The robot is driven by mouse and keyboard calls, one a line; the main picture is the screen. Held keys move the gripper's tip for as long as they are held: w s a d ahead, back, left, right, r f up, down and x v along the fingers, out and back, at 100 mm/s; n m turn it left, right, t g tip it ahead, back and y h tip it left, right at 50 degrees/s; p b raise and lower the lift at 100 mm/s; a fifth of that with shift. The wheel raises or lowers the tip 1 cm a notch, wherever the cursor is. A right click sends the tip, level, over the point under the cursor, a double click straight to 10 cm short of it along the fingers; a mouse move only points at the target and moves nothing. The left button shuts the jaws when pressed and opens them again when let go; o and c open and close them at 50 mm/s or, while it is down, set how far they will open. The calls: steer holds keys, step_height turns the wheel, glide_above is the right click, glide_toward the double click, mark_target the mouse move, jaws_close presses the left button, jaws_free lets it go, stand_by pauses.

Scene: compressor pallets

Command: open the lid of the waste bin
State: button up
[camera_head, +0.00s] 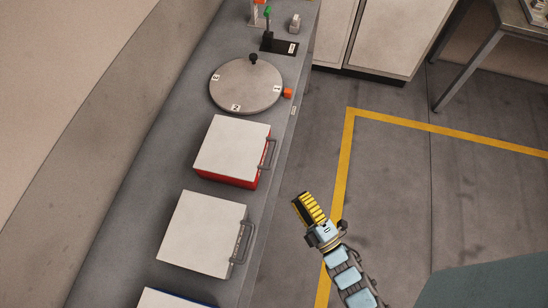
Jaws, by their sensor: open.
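Three boxes with flat white lids sit in a row on the grey bench. The far one is a red-sided box (240,183), the middle one is a white-lidded box (203,234), and a blue-edged box (175,299) is cut off at the bottom edge. All visible lids lie flat and shut. The far and middle boxes have dark handles on their right sides. I cannot tell which is the waste bin. My gripper (303,200), yellow and black, is open and empty, right of the bench and apart from the boxes.
A round grey turntable (246,84) with numbered labels stands beyond the boxes, with an orange knob (287,92) beside it. A black stand with a green top (268,26) is farther back. White cabinets (382,35) stand at the back. The yellow-marked floor on the right is clear.

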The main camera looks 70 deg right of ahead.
mark_target(274, 153)
steer(key=shift+g, duration=0.4)
steer(key=x, duration=0.5)
steer(key=b+x, duration=0.1)
steer(key=x, duration=0.5)
steer(key=d+f+b+x, duration=0.1)
steer(key=x, duration=0.4)
steer(key=shift+d, duration=0.1)
steer(key=shift+c, duration=0.2)
steer(key=shift+s, duration=0.1)
jaws_close()
